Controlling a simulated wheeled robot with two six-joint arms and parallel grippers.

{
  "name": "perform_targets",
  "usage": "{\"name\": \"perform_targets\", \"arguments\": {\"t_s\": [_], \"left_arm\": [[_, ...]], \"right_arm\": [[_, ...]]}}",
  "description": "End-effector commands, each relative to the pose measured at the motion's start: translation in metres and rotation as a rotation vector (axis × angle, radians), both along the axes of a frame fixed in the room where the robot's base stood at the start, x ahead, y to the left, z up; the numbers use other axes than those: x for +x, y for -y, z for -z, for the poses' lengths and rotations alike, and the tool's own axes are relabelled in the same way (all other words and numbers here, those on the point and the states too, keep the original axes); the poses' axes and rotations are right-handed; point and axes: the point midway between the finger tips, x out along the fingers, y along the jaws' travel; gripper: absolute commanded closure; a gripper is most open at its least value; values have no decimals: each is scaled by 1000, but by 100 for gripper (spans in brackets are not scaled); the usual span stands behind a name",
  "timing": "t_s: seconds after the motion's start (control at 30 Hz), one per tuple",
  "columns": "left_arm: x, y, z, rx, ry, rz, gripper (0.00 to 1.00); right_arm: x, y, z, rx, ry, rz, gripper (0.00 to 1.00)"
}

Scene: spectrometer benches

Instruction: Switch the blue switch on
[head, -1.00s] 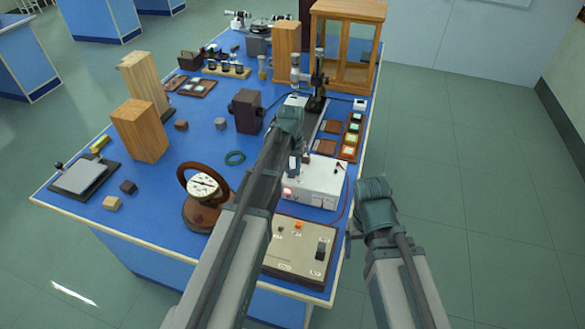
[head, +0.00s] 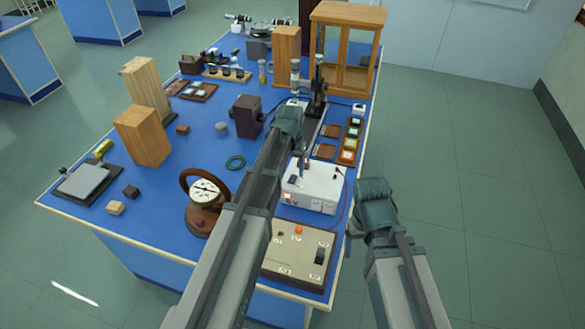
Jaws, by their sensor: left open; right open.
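I cannot make out a blue switch. A white box (head: 315,190) with small controls on its front stands near the table's right edge. A beige panel (head: 289,267) in front of it carries an orange button (head: 298,229) and a black switch (head: 320,254); my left arm covers its left side. My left gripper (head: 300,172) points down at the back left of the white box, small and partly hidden by its arm; I cannot tell whether it touches the box. My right gripper (head: 350,240) is mostly hidden by its own wrist, beside the table's right edge. Both are open.
A round dial instrument (head: 205,192) with a brown handle stands left of my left arm. Wooden blocks (head: 142,135) stand farther left. A dark stand (head: 318,88) and a glass-fronted wooden cabinet (head: 346,48) are behind. Floor right of the blue table (head: 160,215) is clear.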

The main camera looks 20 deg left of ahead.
Motion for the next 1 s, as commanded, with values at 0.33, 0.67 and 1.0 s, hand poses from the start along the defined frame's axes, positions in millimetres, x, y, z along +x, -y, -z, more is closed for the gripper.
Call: {"name": "perform_targets", "arguments": {"t_s": [0.33, 0.67, 1.0], "left_arm": [[-6, 0, -63, 0, 0, 0, 40], [-10, -1, -105, 0, -1, 0, 40], [-11, -1, -107, 0, -1, 0, 40]], "right_arm": [[0, 0, -63, 0, 0, -1, 16], [0, 0, -105, 1, 0, 1, 16], [0, 0, -107, 1, 0, 2, 16]]}}
